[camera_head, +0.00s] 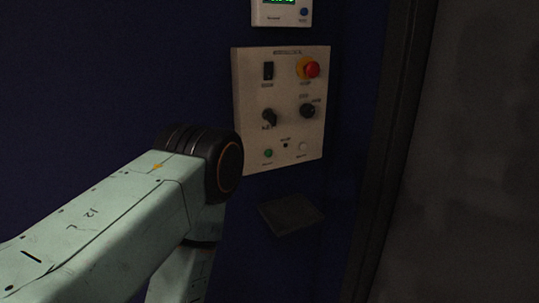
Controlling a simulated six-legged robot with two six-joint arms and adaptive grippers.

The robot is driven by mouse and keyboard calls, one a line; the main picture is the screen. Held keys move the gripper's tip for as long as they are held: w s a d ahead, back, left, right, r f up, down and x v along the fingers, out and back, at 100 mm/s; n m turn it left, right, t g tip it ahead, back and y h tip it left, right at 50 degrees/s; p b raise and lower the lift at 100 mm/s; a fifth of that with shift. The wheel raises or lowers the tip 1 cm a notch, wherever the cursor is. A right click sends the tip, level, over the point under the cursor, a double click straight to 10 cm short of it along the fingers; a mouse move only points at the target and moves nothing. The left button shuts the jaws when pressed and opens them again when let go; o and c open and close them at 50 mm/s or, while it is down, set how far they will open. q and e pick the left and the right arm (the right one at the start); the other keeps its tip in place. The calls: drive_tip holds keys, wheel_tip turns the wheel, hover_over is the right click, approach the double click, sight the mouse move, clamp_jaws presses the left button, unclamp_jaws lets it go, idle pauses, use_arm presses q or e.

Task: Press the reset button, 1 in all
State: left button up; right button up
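A pale control panel (282,128) hangs on the dark blue wall. Low on it are a green button (268,153) at left and a white button (303,147) at right, with a small dark dot between them. The labels are too small to read, so I cannot tell which button is the reset button. My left arm comes in from the left, its black joint close to the panel's lower left edge in the picture. My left gripper is out of view, and so is my right one.
The panel also carries a red mushroom button (311,69) on yellow, a black switch (268,71) and two black knobs (269,117). A display unit (281,16) with a blue button is above. A dark ledge-like plate (290,214) is below; a dark vertical frame (392,130) stands right.

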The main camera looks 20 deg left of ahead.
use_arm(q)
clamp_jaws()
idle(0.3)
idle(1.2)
